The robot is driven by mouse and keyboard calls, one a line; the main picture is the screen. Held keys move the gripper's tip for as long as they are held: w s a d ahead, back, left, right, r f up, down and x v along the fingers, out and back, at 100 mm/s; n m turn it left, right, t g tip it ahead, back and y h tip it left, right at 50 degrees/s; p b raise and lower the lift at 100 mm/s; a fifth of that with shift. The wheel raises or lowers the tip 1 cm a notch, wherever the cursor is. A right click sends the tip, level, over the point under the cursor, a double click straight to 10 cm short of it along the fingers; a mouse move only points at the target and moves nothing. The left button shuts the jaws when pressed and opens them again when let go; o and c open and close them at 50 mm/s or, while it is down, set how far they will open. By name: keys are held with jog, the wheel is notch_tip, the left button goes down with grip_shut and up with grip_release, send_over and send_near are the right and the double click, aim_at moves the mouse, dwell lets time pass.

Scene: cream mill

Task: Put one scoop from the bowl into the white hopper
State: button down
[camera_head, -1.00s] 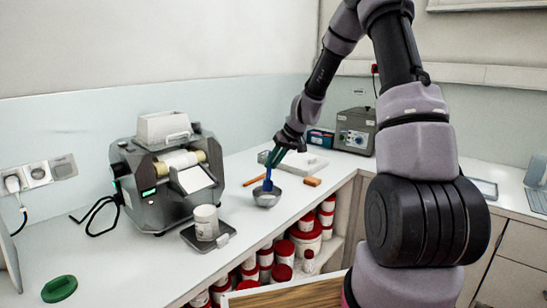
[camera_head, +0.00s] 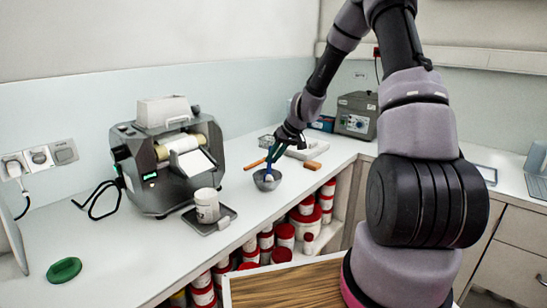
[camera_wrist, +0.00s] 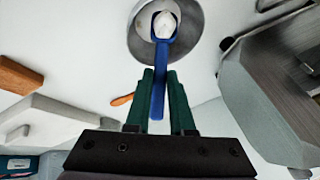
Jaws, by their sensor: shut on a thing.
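My gripper (camera_head: 276,150) is shut on the handle of a blue scoop (camera_wrist: 160,85), whose bowl end points away from the green fingers. The scoop end holds a whitish load in the wrist view. The metal bowl (camera_head: 267,184) stands on the counter, and its rim shows around the scoop end in the wrist view (camera_wrist: 138,44). The scoop end is over or inside the bowl; I cannot tell whether it touches. The white hopper (camera_head: 167,111) sits on top of the grey mill (camera_head: 170,175), left of my gripper.
A white jar (camera_head: 207,207) stands on a small scale (camera_head: 222,217) between mill and bowl. An orange-brown block (camera_head: 312,165) lies right of the bowl. A green lid (camera_head: 64,270) lies at front left. Red-lidded tubs (camera_head: 285,232) fill the shelf below the counter edge.

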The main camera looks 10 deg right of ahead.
jog(key=shift+s+f, duration=0.2)
notch_tip(320, 180, up, 8)
jog(key=shift+w, duration=0.15)
dwell(0.7)
jog(key=shift+d+f, duration=0.1)
jog(key=shift+f, duration=0.1)
dwell(1.4)
